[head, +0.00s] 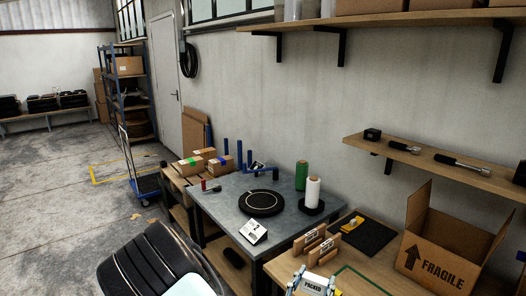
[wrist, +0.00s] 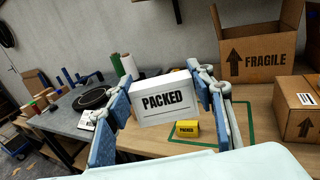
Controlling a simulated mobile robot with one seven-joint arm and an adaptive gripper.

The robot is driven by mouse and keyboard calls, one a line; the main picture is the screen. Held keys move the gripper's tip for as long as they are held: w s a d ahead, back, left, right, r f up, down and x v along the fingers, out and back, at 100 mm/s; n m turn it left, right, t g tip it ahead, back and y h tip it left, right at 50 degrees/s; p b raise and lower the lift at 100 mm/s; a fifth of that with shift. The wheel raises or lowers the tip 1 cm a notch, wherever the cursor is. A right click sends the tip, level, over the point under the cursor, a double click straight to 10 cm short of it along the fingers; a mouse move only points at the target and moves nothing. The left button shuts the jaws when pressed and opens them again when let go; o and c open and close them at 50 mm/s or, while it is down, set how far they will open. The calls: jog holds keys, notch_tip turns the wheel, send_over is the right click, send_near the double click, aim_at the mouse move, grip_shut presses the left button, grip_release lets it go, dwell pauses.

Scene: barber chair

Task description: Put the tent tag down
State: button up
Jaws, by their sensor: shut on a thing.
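The white tent tag (wrist: 166,98), printed PACKED, is held between the blue finger pads of my gripper (wrist: 165,90) in the wrist view. The tag looks upright, with its printed face toward the wrist camera. In the head view the tag (head: 314,287) and my gripper (head: 312,281) show at the bottom edge, partly cut off, over the wooden bench (head: 285,268). In the wrist view a green outline (wrist: 225,141) on the bench lies beyond the tag, with a small yellow PACKED block (wrist: 187,127) inside it. The tag hides part of the bench.
An open FRAGILE carton (head: 440,258) stands on the bench's right, and another carton (wrist: 298,108) is nearer. Wooden holders (head: 318,245) and a black mat (head: 370,235) are behind. A grey table (head: 225,197) with a black disc (head: 262,203) and spools adjoins at left.

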jog(key=shift+r, duration=0.15)
jog(key=shift+d+f+b, duration=0.1)
jog(key=shift+f+b, duration=0.3)
jog(key=shift+b, duration=0.2)
jog(key=s+d+f+m+g+h+b, duration=0.1)
jog(key=d+f+b, duration=0.3)
jog(key=b, duration=0.9)
jog(key=d+f+m+g+h+b, duration=0.2)
jog(key=d+f+b, duration=0.3)
jog(key=f+b, duration=0.4)
jog(key=shift+s+m+g+h+b, duration=0.35)
jog(key=shift+h+b, duration=0.35)
jog(key=shift+b, duration=1.25)
jog(key=shift+d, duration=0.1)
jog(key=shift+f, duration=0.1)
